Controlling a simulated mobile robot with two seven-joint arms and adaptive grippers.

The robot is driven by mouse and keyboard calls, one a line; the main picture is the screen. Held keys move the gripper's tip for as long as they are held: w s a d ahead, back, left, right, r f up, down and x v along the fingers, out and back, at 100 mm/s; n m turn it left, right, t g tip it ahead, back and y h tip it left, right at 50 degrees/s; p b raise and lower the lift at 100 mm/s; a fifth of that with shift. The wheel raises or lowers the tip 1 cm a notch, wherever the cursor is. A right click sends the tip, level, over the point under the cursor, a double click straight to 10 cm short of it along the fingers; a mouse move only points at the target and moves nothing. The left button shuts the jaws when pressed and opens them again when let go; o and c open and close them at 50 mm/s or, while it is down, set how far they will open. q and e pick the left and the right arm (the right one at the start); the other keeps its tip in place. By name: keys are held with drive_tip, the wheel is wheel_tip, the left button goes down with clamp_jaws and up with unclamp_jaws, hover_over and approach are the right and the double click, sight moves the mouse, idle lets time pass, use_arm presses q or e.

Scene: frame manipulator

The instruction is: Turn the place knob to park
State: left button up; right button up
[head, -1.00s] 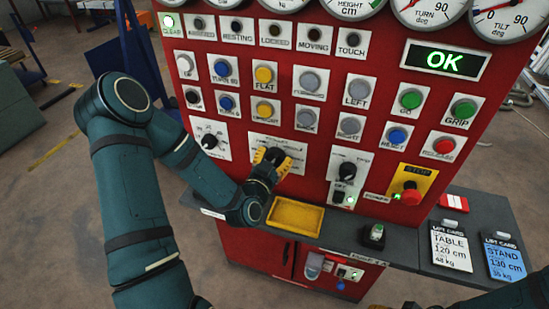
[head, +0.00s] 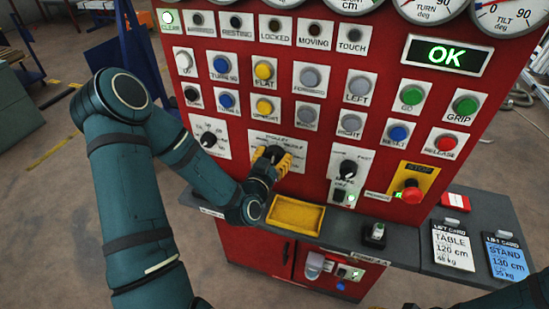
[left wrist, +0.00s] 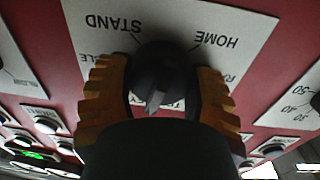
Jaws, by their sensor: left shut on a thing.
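The place knob (left wrist: 158,72) is black and round with a pointer ridge, on a white plate (left wrist: 88,40) in the middle of the red panel. In the left wrist view its plate reads STAND and HOME, upside down; other labels are partly hidden by the fingers. The pointer ridge faces down in that view, towards a covered label. My left gripper (head: 270,166) has its yellow fingers on either side of the knob and is shut on it. In the head view the gripper partly covers the knob and plate. Only a small dark piece of my right arm's end shows at the bottom edge.
Selector knobs sit left (head: 208,140) and right (head: 347,168) of the plate. Button rows lie above. A red stop button (head: 411,194) is at right. A yellow tray (head: 296,215) sits on the ledge below. The display (head: 445,56) reads OK.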

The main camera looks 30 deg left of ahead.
sight(276, 123)
use_arm(q)
drive_tip(key=shift+f+n+b, duration=0.1)
drive_tip(key=shift+n+b, duration=0.4)
drive_tip(key=shift+n, duration=0.4)
drive_tip(key=n+b, duration=0.2)
drive_tip(key=n, duration=0.1)
drive_tip(key=shift+n, duration=0.4)
drive_tip(key=n+b, duration=0.2)
drive_tip(key=n, duration=0.2)
drive_tip(key=shift+a+n+y, duration=0.1)
drive_tip(key=shift+n+y, duration=0.2)
drive_tip(key=shift+n, duration=0.4)
drive_tip(key=o, duration=1.2)
drive_tip(key=shift+r, duration=5.05)
